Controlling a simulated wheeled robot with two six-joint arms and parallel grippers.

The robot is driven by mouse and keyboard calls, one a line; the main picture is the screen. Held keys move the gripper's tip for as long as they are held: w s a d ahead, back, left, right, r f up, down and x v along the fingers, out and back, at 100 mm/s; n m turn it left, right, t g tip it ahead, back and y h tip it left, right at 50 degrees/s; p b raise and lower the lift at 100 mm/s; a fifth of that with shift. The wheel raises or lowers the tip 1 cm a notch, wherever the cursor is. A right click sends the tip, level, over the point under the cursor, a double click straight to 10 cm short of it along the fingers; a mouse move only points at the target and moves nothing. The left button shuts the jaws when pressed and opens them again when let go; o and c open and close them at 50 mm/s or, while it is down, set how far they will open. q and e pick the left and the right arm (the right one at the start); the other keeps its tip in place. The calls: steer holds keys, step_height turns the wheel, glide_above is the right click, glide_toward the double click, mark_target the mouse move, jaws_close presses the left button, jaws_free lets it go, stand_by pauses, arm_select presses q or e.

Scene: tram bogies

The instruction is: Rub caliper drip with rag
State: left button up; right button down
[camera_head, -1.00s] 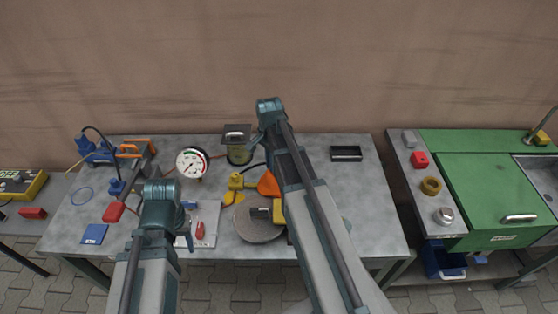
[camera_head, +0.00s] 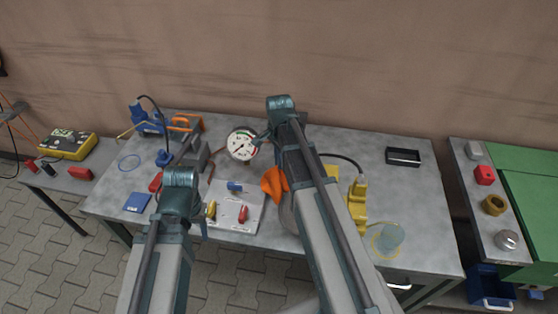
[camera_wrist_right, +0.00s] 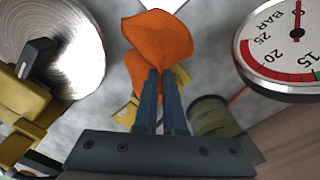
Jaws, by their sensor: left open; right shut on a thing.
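The orange rag (camera_head: 274,184) shows beside my right arm in the head view. In the right wrist view my right gripper (camera_wrist_right: 162,75) is shut on the rag (camera_wrist_right: 158,42), which hangs bunched at its fingertips above the bench. A yellow caliper-like body (camera_head: 357,203) stands on the bench right of that arm. A pale round patch or object (camera_head: 391,237) lies beside it; I cannot tell whether it is the drip. A metal disc (camera_wrist_right: 75,45) and a yellow part (camera_wrist_right: 25,112) show in the wrist view. My left gripper is open, mostly hidden by its own arm.
A pressure gauge (camera_head: 242,146) stands close left of my right arm. A white board (camera_head: 240,198) with coloured handles lies between my arms. A black tray (camera_head: 403,157) is at the back right. The grey bench (camera_head: 420,195) is bare around it.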

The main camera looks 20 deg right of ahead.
step_height(320, 180, down, 8)
steer(key=b, duration=0.6)
steer(key=shift+r+b, duration=0.2)
steer(key=shift+b, duration=0.1)
steer(key=shift+r, duration=0.1)
